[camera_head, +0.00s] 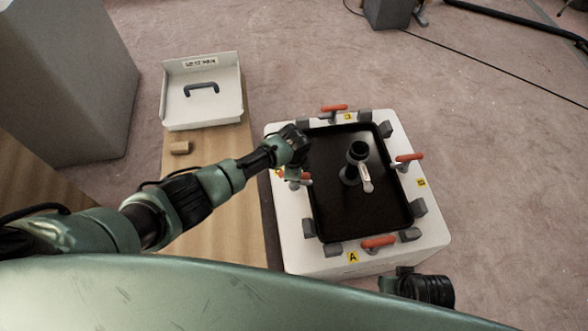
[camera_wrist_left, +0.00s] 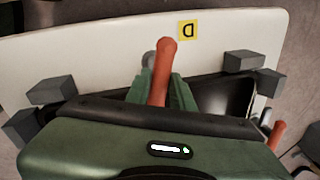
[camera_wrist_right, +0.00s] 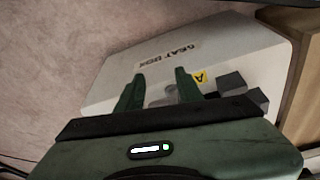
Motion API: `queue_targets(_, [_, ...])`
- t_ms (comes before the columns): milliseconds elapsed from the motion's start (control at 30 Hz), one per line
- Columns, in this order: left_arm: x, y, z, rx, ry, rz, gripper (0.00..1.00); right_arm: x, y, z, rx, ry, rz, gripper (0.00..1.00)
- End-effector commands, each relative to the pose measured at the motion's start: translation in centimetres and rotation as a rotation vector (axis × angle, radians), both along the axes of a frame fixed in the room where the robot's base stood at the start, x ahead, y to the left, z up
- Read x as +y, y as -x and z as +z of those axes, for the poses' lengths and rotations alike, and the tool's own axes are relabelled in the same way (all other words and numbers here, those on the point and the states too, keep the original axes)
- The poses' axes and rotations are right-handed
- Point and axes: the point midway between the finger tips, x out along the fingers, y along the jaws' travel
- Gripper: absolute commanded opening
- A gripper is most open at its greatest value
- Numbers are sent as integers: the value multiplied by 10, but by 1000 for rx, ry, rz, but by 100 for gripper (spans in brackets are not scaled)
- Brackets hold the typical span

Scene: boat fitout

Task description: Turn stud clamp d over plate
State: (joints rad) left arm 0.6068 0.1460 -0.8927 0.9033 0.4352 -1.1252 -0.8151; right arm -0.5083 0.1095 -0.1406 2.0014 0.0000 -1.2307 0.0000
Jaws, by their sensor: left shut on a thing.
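Stud clamp d (camera_head: 304,179) has an orange handle on the left rim of the white seat box (camera_head: 300,259), left of the black plate (camera_head: 340,215). My left gripper (camera_head: 294,176) is over it. In the left wrist view the orange handle (camera_wrist_left: 163,75) stands between my left fingers, which are shut on it, and the yellow D label (camera_wrist_left: 187,30) is beside it. The gripper body hides the handle's lower part. My right gripper (camera_wrist_right: 158,92) is open and empty near the box's front side, by the A label (camera_wrist_right: 201,77).
Other orange-handled clamps sit at the back (camera_head: 335,108), right (camera_head: 409,157) and front (camera_head: 378,242) rims. Grey blocks line the plate's edge. A dark upright fitting (camera_head: 356,152) stands on the plate.

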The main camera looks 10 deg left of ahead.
Motion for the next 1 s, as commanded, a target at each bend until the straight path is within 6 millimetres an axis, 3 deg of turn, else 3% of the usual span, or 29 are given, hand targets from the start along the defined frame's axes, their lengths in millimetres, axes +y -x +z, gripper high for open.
queue_targets(200, [-1,-4,4,-9,2,145,0,0,4,-25,14,1,2,36])
queue_targets(400, [-1,-5,4,-10,1,230,0,0,7,-38,21,2,4,36])
queue_targets(1000, [0,-5,3,-11,-1,277,0,0,9,-46,25,2,5,36])
